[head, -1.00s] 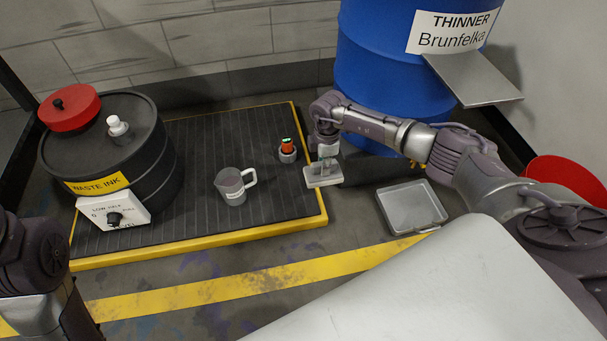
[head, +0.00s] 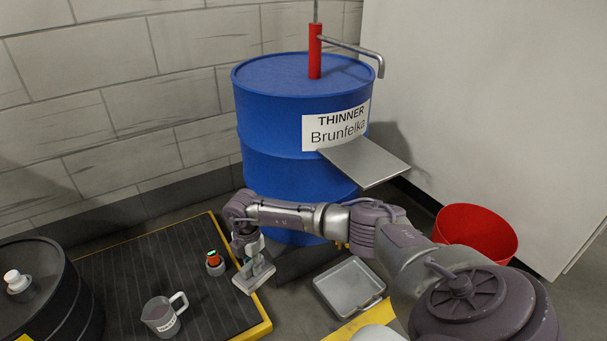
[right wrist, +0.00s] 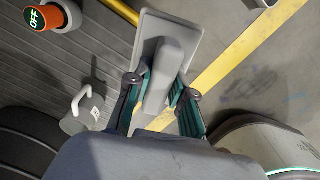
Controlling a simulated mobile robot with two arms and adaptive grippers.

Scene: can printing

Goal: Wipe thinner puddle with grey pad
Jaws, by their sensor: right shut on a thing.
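My right gripper (head: 249,250) is shut on the handle of the grey pad (head: 254,279), below the front of the blue thinner drum (head: 280,120). In the right wrist view the gripper (right wrist: 162,88) has its fingers on both sides of the raised handle, and the pad's flat plate (right wrist: 193,38) spreads out beyond it. The pad is over the right edge of the dark ribbed mat; I cannot tell whether it touches. I cannot make out a thinner puddle for certain; the floor by the drum is dark and partly hidden by my arm. My left gripper is not in view.
A grey tray (head: 330,299) lies right of the pad, with a red bucket (head: 477,232) farther right. A grey jug (head: 158,322) and a red-orange OFF knob (head: 213,258) are on the yellow-edged mat (head: 150,262). A black drum (head: 70,310) stands at left. A shelf (head: 365,163) juts from the thinner drum.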

